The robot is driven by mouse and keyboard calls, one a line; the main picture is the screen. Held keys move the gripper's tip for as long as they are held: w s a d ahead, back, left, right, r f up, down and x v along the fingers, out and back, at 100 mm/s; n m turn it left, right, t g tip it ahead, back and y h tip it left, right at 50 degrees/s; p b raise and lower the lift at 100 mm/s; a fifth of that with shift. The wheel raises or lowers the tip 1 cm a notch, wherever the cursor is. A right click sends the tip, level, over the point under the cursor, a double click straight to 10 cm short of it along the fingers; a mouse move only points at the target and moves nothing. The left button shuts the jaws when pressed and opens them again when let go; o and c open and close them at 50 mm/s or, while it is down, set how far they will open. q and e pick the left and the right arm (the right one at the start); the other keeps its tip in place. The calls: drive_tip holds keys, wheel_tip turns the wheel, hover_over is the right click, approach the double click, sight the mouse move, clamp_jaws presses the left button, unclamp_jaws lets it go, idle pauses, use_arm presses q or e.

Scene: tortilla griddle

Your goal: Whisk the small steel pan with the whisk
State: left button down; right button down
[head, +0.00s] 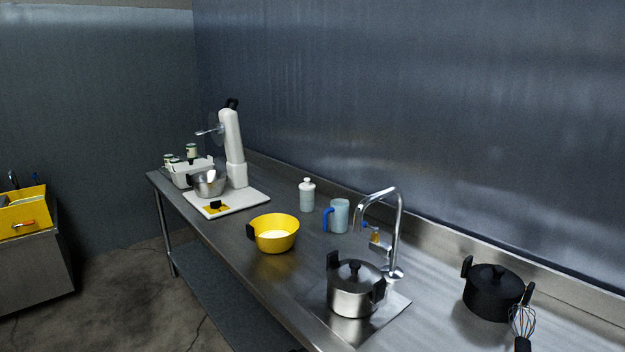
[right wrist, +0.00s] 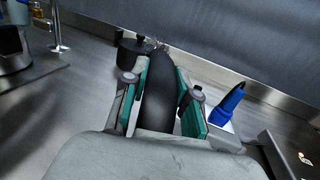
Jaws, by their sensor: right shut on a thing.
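In the right wrist view my right gripper (right wrist: 163,78) is shut on the thick black handle of the whisk (right wrist: 157,108). The whisk's wire loops (head: 522,320) show at the lower right of the head view, in front of a black pot; the handle runs off the bottom edge. My left gripper is in neither view.
A lidded steel pot (head: 353,295) stands by the tap (head: 397,235). A black lidded pot (head: 492,292) stands near the wall. A yellow bowl (head: 274,235), blue-handled jug (head: 338,215) and white bottle (head: 307,196) stand along the counter.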

drive_tip(key=s+a+f+n+t+y+b, duration=0.1)
drive_tip(key=s+a+f+n+y+b, duration=0.1)
drive_tip(key=s+a+y, duration=0.3)
drive_tip(key=s+a+f+n+t+y+b, duration=0.2)
drive_tip(key=s+a+f+n+y, duration=0.2)
drive_tip(key=a, duration=0.8)
drive_tip(key=shift+s+a+n+y, duration=0.25)
drive_tip(key=shift+s+n+y, duration=0.15)
drive_tip(key=shift+s+y, duration=0.1)
drive_tip(key=shift+d, duration=0.1)
